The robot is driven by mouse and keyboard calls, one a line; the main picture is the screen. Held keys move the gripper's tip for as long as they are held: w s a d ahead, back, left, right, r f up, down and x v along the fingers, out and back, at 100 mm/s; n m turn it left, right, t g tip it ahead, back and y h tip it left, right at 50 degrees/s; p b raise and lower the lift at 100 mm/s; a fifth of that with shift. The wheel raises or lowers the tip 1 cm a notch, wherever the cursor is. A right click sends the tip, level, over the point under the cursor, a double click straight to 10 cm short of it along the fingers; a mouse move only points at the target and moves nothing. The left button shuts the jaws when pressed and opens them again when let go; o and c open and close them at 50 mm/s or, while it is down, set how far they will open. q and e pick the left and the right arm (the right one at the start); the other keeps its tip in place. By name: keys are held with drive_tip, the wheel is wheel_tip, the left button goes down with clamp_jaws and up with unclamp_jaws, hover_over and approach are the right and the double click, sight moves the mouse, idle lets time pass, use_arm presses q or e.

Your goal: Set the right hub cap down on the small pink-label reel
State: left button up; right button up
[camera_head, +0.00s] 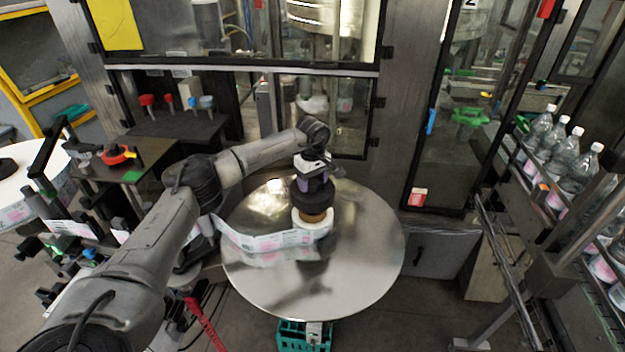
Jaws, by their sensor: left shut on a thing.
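My left gripper (314,177) points down over the round steel table and is shut on the right hub cap (312,197), a dark round piece. The cap is directly above the small pink-label reel (313,230), which has a brown core and a white label roll. From this angle I cannot tell whether the cap touches the core or hangs just above it. The gripper's fingertips are largely hidden by the wrist and the cap. A strip of white and pink labels (262,243) runs left from the reel. My right gripper is out of view.
The steel turntable (365,265) is otherwise clear. A larger white reel (35,188) and labeller parts stand at left. A machine frame with glass doors (465,150) rises behind. Bottles (560,150) line a conveyor at right. A green crate (290,335) sits below the table.

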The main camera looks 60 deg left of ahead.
use_arm(q)
drive_tip(key=shift+f+b, duration=1.2)
drive_tip(key=shift+f, duration=1.25)
drive_tip(key=shift+f+b, duration=0.4)
drive_tip(key=shift+f, duration=0.35)
drive_tip(key=o, duration=1.2)
wheel_tip(320, 180, up, 12)
drive_tip(key=shift+r+b, duration=0.25)
drive_tip(key=shift+b, duration=0.8)
drive_tip(key=shift+r, duration=0.7)
